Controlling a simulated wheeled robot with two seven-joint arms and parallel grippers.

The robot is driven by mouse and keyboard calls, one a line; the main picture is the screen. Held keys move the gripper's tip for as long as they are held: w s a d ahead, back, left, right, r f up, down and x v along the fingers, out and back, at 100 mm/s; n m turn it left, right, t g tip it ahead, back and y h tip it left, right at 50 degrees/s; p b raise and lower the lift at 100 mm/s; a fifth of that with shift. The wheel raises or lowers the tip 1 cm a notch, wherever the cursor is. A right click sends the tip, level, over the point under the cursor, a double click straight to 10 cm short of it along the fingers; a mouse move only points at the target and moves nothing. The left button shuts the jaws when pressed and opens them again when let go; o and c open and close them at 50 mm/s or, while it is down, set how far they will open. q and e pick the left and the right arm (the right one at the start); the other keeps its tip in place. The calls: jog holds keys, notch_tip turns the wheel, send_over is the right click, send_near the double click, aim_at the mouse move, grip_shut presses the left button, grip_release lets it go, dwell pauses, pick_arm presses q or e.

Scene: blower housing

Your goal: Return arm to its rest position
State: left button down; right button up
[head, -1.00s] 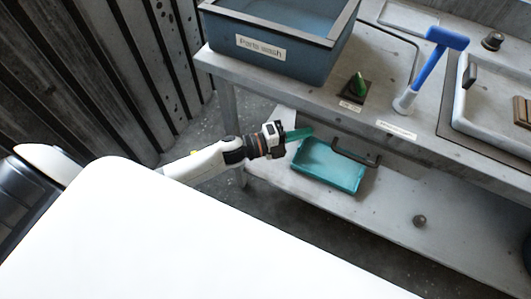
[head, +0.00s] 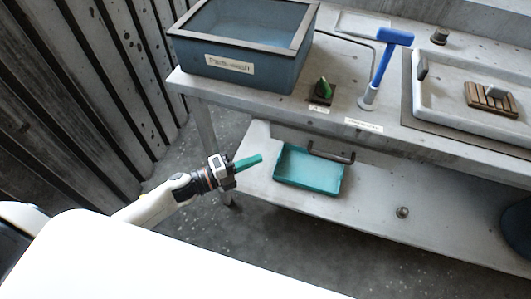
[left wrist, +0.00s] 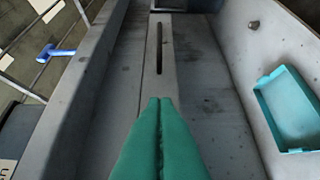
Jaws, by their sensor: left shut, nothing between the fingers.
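My left gripper (head: 249,161) is in front of the bench, left of the teal tray on the lower shelf. Its green fingers are shut with nothing between them. In the left wrist view the closed fingertips (left wrist: 160,101) point along the bench structure, with clear space around them. My left arm (head: 160,203) reaches in from the lower left of the head view. My right gripper is not in view.
A teal tray (head: 309,183) sits on the lower shelf (head: 375,205). On the bench top (head: 345,92) stand a blue parts-wash bin (head: 225,73), a green item (head: 322,87), a blue-handled tool (head: 382,68) and a white sink tray (head: 430,103). Open floor lies below the gripper.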

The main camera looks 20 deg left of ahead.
pick_arm(q)
jog(key=s+a+f+n+g+y+p, duration=0.1)
jog(key=s+a+f+n+y, duration=0.35)
jog(key=f, duration=0.35)
jog(key=s+a+f+n+g+y+p, duration=0.1)
jog(key=s+a+f+n+y+p, duration=0.15)
jog(key=f+n, duration=0.45)
jog(key=s+a+f+n+g+y+p, duration=0.1)
jog(key=s+a+f+n+y, duration=0.35)
jog(key=f, duration=0.45)
jog(key=s+d+f+n+g, duration=0.2)
jog(key=s+f+n+g, duration=0.1)
jog(key=s, duration=0.5)
jog(key=s+d+f+n+g+y+p, duration=0.1)
jog(key=s+f+n+g, duration=0.1)
jog(key=s+f, duration=0.3)
jog(key=s+d+f+n+g+p, duration=0.1)
jog(key=s+d+f+n+g, duration=0.1)
jog(key=s, duration=1)
notch_tip(320, 180, down, 2)
jog(key=shift+s+d+n+g, duration=0.3)
jog(key=shift+d+n+g, duration=0.05)
jog(key=shift+n+g, duration=0.5)
